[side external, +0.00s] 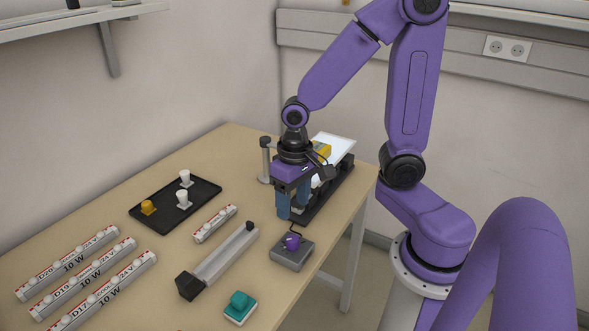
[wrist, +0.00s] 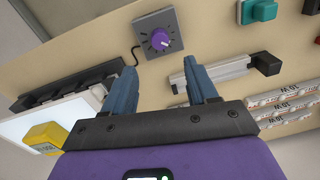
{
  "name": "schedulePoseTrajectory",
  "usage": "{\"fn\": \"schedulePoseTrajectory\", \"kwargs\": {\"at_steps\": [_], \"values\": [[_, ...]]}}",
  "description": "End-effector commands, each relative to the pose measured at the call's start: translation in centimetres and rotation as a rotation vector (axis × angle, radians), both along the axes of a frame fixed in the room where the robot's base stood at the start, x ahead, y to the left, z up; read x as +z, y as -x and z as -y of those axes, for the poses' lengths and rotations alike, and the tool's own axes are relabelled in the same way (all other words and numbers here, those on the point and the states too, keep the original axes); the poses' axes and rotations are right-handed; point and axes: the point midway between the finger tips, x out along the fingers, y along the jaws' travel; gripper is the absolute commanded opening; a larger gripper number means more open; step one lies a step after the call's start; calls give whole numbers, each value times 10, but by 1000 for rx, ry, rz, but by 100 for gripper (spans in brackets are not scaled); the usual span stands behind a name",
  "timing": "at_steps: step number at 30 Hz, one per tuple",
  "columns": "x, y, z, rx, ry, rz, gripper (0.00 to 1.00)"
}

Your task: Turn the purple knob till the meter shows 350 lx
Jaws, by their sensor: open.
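The purple knob (side external: 291,241) sits on a small grey box (side external: 284,257) near the table's front edge. In the wrist view the knob (wrist: 161,40) has a white pointer line and dial marks around it; the value is not readable. My gripper (side external: 292,207) is open and empty, its blue fingers pointing down, behind and above the knob box in the side view. In the wrist view the knob lies beyond the gap between the fingertips (wrist: 160,66), not touched.
A dark rail holder (side external: 330,198) stands under the panel beside my gripper. A grey channel (side external: 222,258) with black ends, a teal button (side external: 240,304), several labelled lamp bars (side external: 100,291) and a black tray (side external: 160,215) lie on the table. A cable runs from the knob box.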

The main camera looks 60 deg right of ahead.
Motion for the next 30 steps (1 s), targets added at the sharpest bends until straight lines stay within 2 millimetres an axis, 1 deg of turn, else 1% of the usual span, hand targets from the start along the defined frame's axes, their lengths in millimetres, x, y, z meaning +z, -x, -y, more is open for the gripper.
{"fn": "schedulePoseTrajectory", "kwargs": {"at_steps": [1, 6, 9, 13, 19, 30], "values": [[9, -1, 0, 0, -3, 6, 58], [37, -1, 1, 0, -3, 6, 58], [52, 0, 2, 0, -3, 6, 58], [66, 0, 3, 0, -2, 3, 58], [76, 1, 3, 0, -1, 1, 58], [77, 2, 3, 12, 0, 0, 58]]}}
